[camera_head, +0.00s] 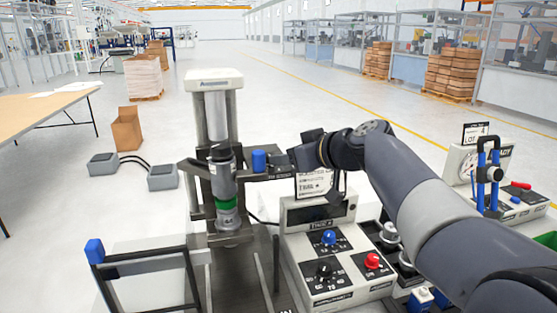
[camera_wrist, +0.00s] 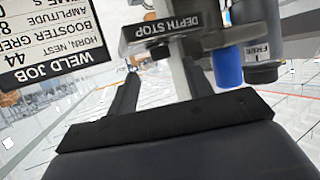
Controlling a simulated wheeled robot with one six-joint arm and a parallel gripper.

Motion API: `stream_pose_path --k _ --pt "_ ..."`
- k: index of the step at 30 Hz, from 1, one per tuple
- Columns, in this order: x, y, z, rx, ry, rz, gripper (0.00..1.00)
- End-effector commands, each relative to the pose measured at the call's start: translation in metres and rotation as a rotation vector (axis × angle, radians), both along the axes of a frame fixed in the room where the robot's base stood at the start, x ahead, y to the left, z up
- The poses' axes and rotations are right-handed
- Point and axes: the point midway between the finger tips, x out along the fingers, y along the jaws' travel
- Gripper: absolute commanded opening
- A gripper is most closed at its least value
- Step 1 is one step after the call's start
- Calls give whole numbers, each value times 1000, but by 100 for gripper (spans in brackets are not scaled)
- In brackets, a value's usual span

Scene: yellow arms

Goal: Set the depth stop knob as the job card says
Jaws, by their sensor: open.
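The blue depth stop knob (camera_head: 259,160) sits on a dark bracket at the press column. In the wrist view the blue knob (camera_wrist: 228,67) is right of the fingers, beside the upside-down DEPTH STOP plate (camera_wrist: 165,26). My gripper (camera_head: 287,160) is open and empty, just right of the knob and apart from it; its fingers also show in the wrist view (camera_wrist: 160,82). The job card (camera_head: 313,183) stands behind the control box, partly covered by my gripper. In the wrist view the card (camera_wrist: 50,35) is upside down and cut off; no depth stop line is readable.
The press head (camera_head: 222,175) with a green band stands left of the knob. The control box (camera_head: 328,262) carries a blue, a black and a red knob. A blue-topped guard frame (camera_head: 140,258) is at front left. A dial unit (camera_head: 485,160) is at right.

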Motion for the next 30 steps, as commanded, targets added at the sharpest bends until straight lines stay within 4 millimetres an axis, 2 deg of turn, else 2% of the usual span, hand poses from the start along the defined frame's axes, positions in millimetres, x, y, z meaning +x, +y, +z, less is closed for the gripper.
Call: stream_pose_path --k 6,12,23,30 --pt "-26 -26 14 1 -1 -3 48" --pt "-36 -34 20 0 1 0 48" --pt "-36 -33 23 -5 5 6 48" --pt "-19 -19 47 -105 61 104 48"
